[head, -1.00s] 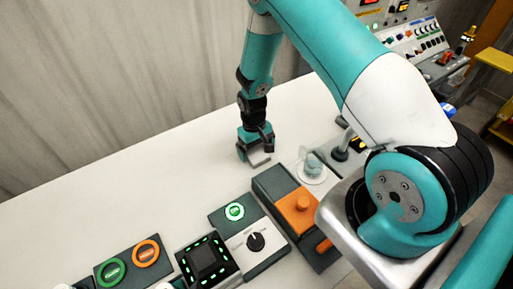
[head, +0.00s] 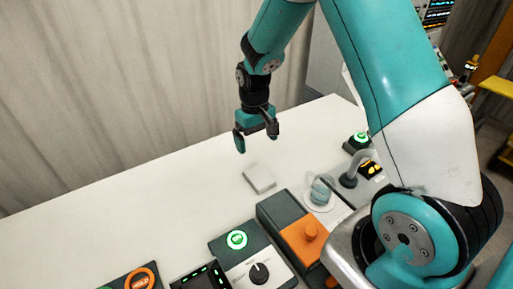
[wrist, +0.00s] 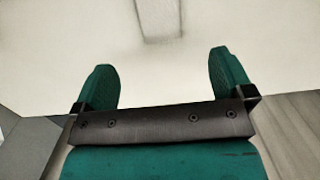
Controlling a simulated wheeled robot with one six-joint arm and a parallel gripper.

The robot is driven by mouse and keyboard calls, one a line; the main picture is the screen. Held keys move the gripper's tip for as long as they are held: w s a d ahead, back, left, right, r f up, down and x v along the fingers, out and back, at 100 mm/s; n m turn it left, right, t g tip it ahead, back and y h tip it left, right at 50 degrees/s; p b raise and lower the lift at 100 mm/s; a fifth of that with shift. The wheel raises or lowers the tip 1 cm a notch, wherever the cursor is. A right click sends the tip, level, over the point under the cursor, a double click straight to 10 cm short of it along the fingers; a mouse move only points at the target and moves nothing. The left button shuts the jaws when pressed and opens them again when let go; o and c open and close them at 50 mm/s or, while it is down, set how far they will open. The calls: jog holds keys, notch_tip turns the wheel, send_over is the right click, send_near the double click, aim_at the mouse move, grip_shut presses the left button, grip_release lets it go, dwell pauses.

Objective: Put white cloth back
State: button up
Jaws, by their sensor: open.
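The white cloth (head: 260,179) is a small flat folded block lying on the white table, behind the dark unit with the orange part. It also shows as a faint pale rectangle at the top of the wrist view (wrist: 158,18). My gripper (head: 256,138) is above the table and apart from the cloth, which is below it in the head view. Its two teal fingers are spread and empty, and they also show in the wrist view (wrist: 160,62).
A white dish (head: 334,203) with a grey-green item stands right of the cloth. An orange-topped unit (head: 301,242), a knob panel (head: 257,270) and a green-lit button (head: 237,240) stand in front. The white table (head: 120,230) is clear on the left.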

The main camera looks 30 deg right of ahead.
jog(key=s+a+r+n+t+y, duration=0.1)
jog(key=s+a+r, duration=0.3)
jog(key=a+r, duration=0.15)
jog(key=s+a+r+n+y, duration=0.1)
jog(key=s+a+r+n, duration=0.1)
jog(key=s+a+r, duration=0.3)
jog(key=s+a+r+n+y, duration=0.1)
jog(key=s+a+r+n, duration=0.1)
jog(key=s, duration=0.5)
jog(key=s+a+r+n+y, duration=0.1)
jog(key=s+a+r, duration=0.3)
jog(key=s+r, duration=0.3)
jog(key=shift+s+n, duration=0.4)
jog(key=shift+s, duration=0.05)
jog(key=shift+c, duration=0.5)
